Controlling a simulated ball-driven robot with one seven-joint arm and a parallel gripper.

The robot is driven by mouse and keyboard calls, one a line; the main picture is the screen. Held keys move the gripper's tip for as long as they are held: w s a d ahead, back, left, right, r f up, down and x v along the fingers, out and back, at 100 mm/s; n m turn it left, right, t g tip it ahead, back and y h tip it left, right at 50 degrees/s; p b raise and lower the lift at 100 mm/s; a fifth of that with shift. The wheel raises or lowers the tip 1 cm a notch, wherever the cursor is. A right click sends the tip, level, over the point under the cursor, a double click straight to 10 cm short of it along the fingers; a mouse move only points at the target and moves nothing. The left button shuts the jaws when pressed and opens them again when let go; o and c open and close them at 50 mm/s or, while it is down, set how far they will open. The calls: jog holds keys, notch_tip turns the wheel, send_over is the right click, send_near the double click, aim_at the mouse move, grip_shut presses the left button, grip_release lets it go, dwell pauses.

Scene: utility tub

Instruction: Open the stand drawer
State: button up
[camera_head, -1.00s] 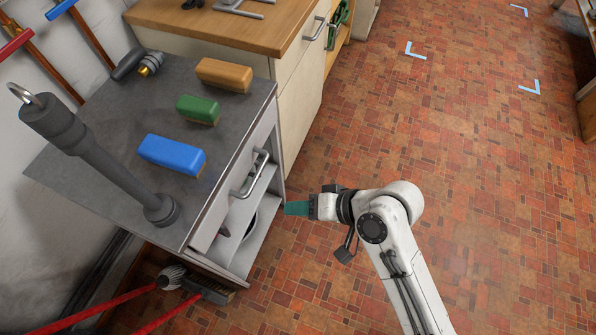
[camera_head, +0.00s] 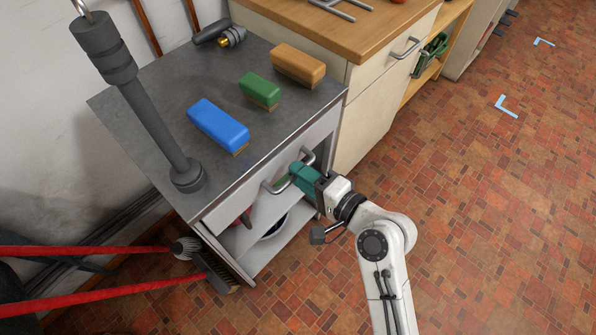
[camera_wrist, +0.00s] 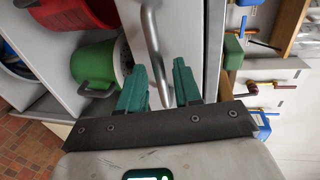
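The stand (camera_head: 255,60) has a grey top and a pale drawer front (camera_head: 322,135) under its edge, which looks shut. A curved metal handle (camera_head: 271,187) sits on the drawer front. My gripper (camera_head: 298,175) has green fingers and is at the middle of this handle, partly hiding it. In the wrist view, the fingers of my gripper (camera_wrist: 160,78) are apart, and the metal handle (camera_wrist: 152,40) runs between them. I see no clear contact between the fingers and the handle.
Blue (camera_head: 217,124), green (camera_head: 259,91) and tan (camera_head: 298,65) brushes lie on the stand top beside a dark upright post (camera_head: 145,110). A wooden-topped cabinet (camera_head: 385,100) adjoins the stand. Red-handled tools (camera_head: 90,250) lean at lower left.

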jog(key=shift+x, duration=0.95)
grip_shut()
